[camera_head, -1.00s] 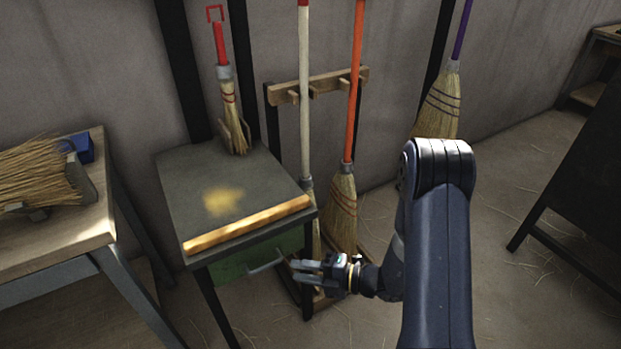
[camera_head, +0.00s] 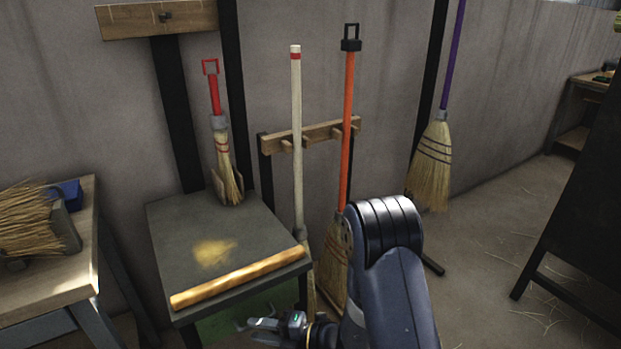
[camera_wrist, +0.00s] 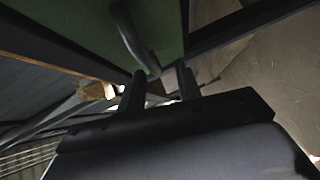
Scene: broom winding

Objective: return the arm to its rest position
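My arm (camera_head: 392,285) stands in the lower middle of the head view, bent at a dark joint. My gripper (camera_head: 258,328) is low in that view, beside the green drawer front (camera_head: 240,312) of the small grey table. In the wrist view, the two dark fingers of my gripper (camera_wrist: 160,82) are apart with nothing held between them. The curved grey drawer handle (camera_wrist: 130,38) on the green front lies just past the fingertips. I cannot tell whether a finger touches it.
The grey table (camera_head: 180,235) bears a wooden strip (camera_head: 240,277). An orange-handled broom (camera_head: 347,130) and a white-handled broom (camera_head: 298,140) lean at the rack behind my arm. A workbench (camera_head: 60,285) is at left, a dark panel (camera_head: 590,200) at right. Floor between arm and panel looks open.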

